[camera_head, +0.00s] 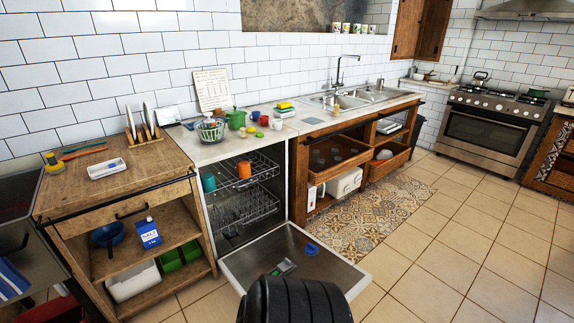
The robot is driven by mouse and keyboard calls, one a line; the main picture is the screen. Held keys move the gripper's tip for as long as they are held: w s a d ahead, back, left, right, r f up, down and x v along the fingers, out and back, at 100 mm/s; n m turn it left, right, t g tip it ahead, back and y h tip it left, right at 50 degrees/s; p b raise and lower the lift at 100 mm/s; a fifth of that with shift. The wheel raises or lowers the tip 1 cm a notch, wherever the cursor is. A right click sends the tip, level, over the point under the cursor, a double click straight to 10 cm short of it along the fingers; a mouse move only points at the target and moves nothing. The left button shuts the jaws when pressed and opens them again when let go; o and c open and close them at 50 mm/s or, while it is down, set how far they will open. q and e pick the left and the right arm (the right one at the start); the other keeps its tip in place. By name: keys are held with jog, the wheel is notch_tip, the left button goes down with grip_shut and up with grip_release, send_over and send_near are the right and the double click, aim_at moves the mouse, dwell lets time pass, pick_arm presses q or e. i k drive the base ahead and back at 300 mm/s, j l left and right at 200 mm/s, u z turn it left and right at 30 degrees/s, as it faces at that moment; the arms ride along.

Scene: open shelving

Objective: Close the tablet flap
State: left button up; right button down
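The dishwasher door (340,272) hangs fully open and lies nearly flat, low above the floor. On its inner face is a small grey and green dispenser (284,267), where the tablet flap would be. It is too small to tell how far the flap stands open. A round blue part (311,249) is on the door to its right. A dark, ribbed part, apparently mine, covers the door's near edge at the bottom centre. No fingers of my left or right gripper can be made out.
The dishwasher racks (243,205) sit inside with an orange cup (244,169) and a teal cup (208,182). A wooden cabinet (105,200) stands left of the door. Wooden drawers (338,158) are on the right. Tiled floor (440,270) to the right is clear.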

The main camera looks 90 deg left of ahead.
aim_at(286, 264)
jog(key=i+j+u, duration=0.1)
jog(key=u, duration=0.35)
jog(key=i+u, duration=0.25)
jog(key=u, duration=0.2)
jog(key=i+u, duration=0.2)
jog(key=u, duration=0.25)
jog(key=i+l+u, duration=0.1)
jog(key=u, duration=0.35)
jog(key=i+l+u, duration=0.2)
jog(key=u, duration=0.25)
jog(key=i+l+u, duration=0.1)
jog(key=u, duration=0.35)
jog(key=l, duration=0.1)
